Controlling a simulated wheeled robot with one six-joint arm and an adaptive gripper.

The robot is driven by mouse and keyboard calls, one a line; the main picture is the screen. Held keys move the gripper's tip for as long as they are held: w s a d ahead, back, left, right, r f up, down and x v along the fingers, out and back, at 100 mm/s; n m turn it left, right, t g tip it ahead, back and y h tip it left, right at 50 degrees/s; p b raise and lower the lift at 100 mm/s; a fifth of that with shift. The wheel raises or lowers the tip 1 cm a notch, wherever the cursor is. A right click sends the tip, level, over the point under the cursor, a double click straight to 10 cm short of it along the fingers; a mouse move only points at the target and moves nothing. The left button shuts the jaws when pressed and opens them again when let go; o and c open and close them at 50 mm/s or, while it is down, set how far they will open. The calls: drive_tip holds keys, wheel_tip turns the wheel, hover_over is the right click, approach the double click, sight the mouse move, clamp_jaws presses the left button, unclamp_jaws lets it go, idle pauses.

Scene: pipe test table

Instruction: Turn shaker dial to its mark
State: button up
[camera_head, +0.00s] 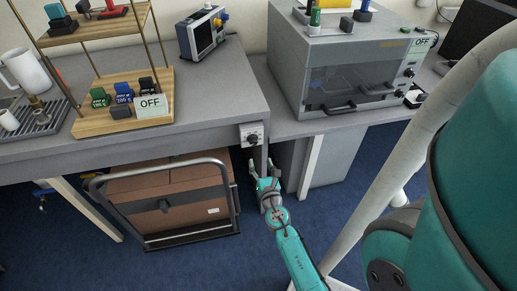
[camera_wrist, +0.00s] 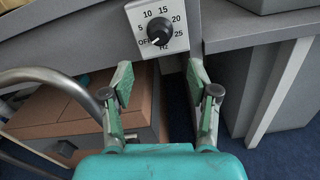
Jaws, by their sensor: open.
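The shaker dial is a black round knob (camera_wrist: 159,31) on a white panel (camera_wrist: 177,16) fixed to the table's front edge. The panel also shows in the head view (camera_head: 245,130). My gripper (camera_wrist: 160,74) is open and empty, its fingers apart below the knob and not touching it. In the head view my gripper (camera_head: 261,172) is just below the panel.
A metal-framed cart with brown boxes (camera_head: 165,190) stands under the table, left of my gripper. A grey table leg and cabinet (camera_head: 335,163) are to the right. A wooden rack (camera_head: 120,117) with an OFF card and a grey incubator-like box (camera_head: 345,75) stand on the tabletops.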

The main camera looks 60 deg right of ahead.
sight(254, 144)
drive_tip(key=x, duration=1)
drive_tip(key=shift+w+d, duration=0.2)
drive_tip(key=shift+w, duration=0.1)
clamp_jaws()
